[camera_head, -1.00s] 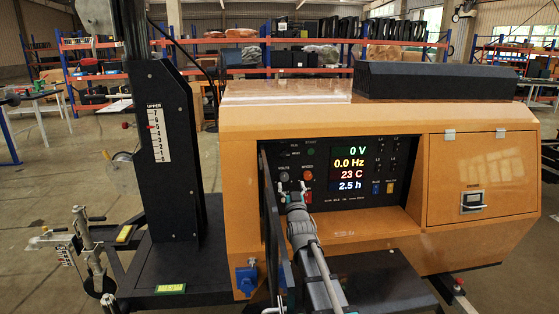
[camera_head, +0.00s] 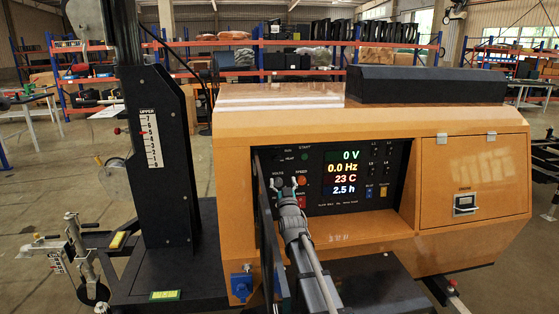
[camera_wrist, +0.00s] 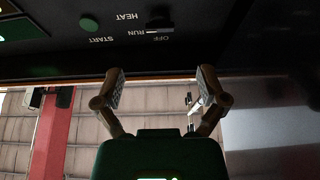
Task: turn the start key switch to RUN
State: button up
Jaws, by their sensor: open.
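The start key switch (camera_wrist: 159,20) is a small dark knob with a pale line on the black control panel (camera_wrist: 230,40). In the wrist view the panel appears upside down, with HEAT, RUN and OFF printed around the switch. I cannot tell which mark it points to. In the head view the switch is too small to make out, left of the green START button (camera_head: 305,156). My gripper (camera_wrist: 160,75) is open and empty, its two fingers apart below the switch in the wrist view. In the head view my gripper (camera_head: 288,184) is before the panel's lower left part.
The lit display (camera_head: 345,172) reads 0 V and 0.0 Hz. The orange housing (camera_head: 237,180) surrounds the recessed panel, and a dark panel door (camera_head: 268,225) stands open just left of my arm.

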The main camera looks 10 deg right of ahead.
aim_at(279, 161)
jog(key=p+x, duration=0.3)
jog(key=x, duration=0.7)
jog(key=shift+s, duration=0.1)
jog(key=shift+d, duration=0.15)
jog(key=c, duration=1.2)
